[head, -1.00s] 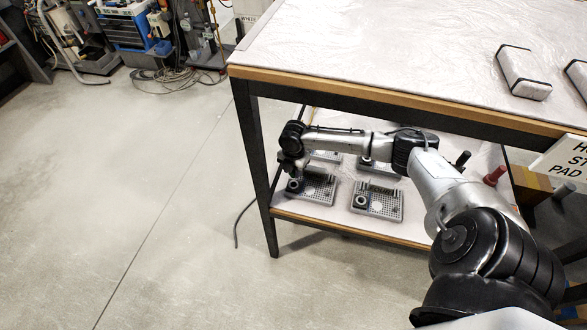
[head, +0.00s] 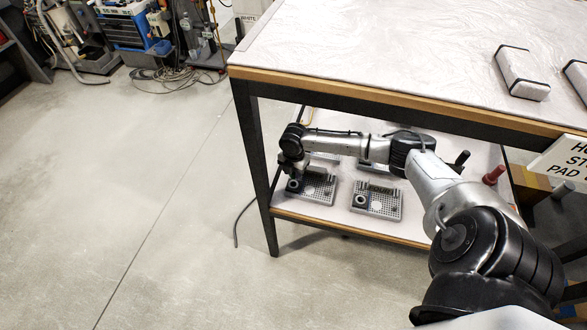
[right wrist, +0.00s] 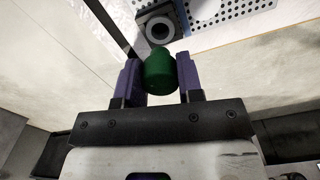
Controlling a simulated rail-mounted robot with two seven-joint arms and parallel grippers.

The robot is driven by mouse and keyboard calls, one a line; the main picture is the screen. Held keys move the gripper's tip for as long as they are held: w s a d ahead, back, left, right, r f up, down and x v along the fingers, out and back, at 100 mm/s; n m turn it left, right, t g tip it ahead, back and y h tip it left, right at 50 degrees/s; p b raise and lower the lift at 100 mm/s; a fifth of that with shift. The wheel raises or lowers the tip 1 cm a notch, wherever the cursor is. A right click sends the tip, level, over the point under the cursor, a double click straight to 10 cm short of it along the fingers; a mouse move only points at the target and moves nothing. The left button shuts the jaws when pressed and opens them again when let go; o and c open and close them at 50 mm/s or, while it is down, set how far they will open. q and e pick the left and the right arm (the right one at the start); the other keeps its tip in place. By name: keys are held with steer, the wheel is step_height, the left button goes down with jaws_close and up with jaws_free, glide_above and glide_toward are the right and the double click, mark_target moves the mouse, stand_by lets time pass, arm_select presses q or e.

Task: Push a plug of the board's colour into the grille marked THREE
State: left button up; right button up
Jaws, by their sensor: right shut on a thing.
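My right gripper (head: 293,171) is shut on a green plug. In the right wrist view, the plug (right wrist: 159,72) sits between the two purple fingers. Just ahead of it is a dark block with a round ringed opening (right wrist: 159,28), beside a perforated grey plate (right wrist: 232,12). The plug looks apart from the opening. In the head view, the gripper is over the front left grille (head: 318,188) on the lower shelf. Another grille (head: 385,204) lies to its right, and more stand behind, partly hidden by my arm. The left gripper is not in view.
The table top (head: 380,60) overhangs the shelf, and a dark table leg (head: 255,165) stands close left of my gripper. A red upright piece (head: 494,175) and a dark one (head: 461,158) are to the right. A sign (head: 568,160) hangs at the table edge.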

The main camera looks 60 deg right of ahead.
mark_target(294, 178)
steer(key=shift+f+b, duration=0.55)
steer(key=shift+f, duration=1.4)
steer(key=shift+f, duration=0.1)
stand_by(0.6)
steer(key=shift+f, duration=0.35)
stand_by(0.4)
steer(key=shift+f, duration=0.5)
stand_by(0.4)
steer(key=shift+f, duration=0.1)
stand_by(0.4)
